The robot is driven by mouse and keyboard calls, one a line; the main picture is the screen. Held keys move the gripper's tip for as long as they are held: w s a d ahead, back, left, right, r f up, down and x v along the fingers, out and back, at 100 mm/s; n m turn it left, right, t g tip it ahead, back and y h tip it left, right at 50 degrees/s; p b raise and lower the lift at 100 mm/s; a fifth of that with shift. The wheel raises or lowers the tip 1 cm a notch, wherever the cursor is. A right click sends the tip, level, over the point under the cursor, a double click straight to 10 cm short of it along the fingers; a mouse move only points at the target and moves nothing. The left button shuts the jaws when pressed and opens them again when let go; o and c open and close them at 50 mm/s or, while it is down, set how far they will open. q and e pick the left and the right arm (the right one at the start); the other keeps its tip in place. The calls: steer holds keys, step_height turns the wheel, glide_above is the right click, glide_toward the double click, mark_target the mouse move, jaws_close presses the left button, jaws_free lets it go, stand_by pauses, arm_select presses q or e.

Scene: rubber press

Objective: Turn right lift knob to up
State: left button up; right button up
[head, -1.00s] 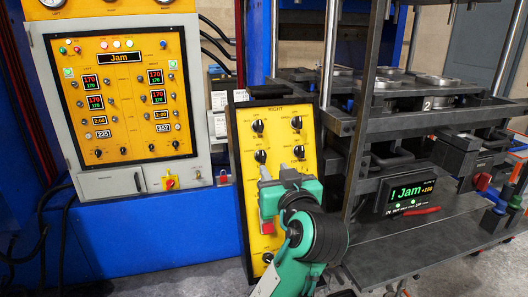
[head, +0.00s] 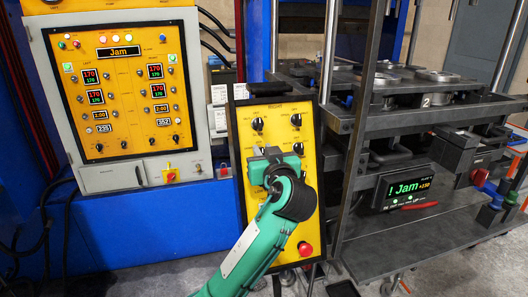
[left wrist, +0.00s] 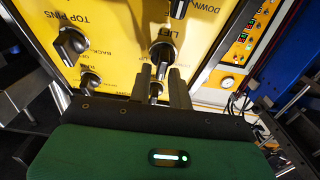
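The yellow control panel marked RIGHT (head: 240,180) stands left of the press and carries several black knobs. My left gripper (head: 268,153) is in front of its middle and hides part of it. In the left wrist view, a black knob (left wrist: 162,50) sits under a partly readable label starting "LI", beyond the fingertips. My left gripper (left wrist: 159,72) shows two fingers apart, pointing at the panel. A smaller knob (left wrist: 155,89) shows in the gap between them; I cannot tell whether they touch it. The TOP PINS knob (left wrist: 72,43) is to the left. My right gripper is not in view.
A red button (head: 305,249) is low on the panel. A second yellow panel with displays (head: 125,90) is at the left. The press frame (head: 340,190) and a screen reading "Jam" (head: 404,190) stand close at the right.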

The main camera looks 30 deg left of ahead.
arm_select(q)
jaws_close()
steer(key=shift+f, duration=0.1)
